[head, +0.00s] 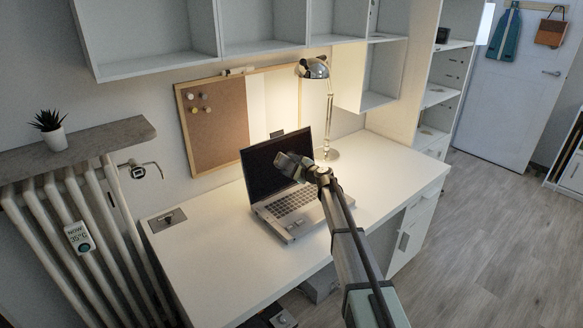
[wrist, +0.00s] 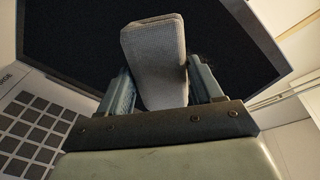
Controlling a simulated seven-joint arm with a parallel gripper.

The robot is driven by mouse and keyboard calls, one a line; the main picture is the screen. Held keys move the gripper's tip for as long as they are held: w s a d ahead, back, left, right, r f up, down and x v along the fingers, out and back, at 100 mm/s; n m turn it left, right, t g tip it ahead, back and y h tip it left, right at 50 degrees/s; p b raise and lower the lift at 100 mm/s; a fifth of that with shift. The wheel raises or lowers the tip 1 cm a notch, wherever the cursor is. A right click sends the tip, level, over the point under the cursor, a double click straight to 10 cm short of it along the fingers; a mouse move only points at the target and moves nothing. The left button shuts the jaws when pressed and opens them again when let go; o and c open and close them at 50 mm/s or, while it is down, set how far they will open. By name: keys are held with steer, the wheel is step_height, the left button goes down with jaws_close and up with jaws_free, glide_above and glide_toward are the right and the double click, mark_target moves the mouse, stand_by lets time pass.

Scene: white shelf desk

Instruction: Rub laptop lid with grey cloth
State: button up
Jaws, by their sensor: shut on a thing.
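The laptop stands open on the white desk in the head view, with its dark screen side (head: 262,165) facing me and its keyboard base (head: 290,206) flat on the desk. The dark inner side of the lid (wrist: 75,45) fills much of the wrist view. My gripper (head: 290,165) is in front of the lid's right part in the head view. It is shut on the grey cloth (wrist: 155,60), which is a folded pad sticking out beyond the fingers towards the lid. I cannot tell whether the cloth touches the lid. The lid's back is hidden.
A silver lamp (head: 329,115) stands behind the laptop on the desk (head: 205,262). A cork board (head: 215,120) leans at the wall. Shelves (head: 265,47) hang above.

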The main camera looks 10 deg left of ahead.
mark_target(301, 154)
steer(key=shift+x, duration=1.1)
stand_by(0.7)
steer(key=shift+d, duration=0.1)
steer(key=shift+w+d, duration=1.2)
steer(key=shift+d, duration=0.1)
steer(key=w+d, duration=0.4)
steer(key=w, duration=0.1)
steer(key=shift+d, duration=0.4)
steer(key=shift+s+a, duration=3.65)
steer(key=shift+a, duration=0.25)
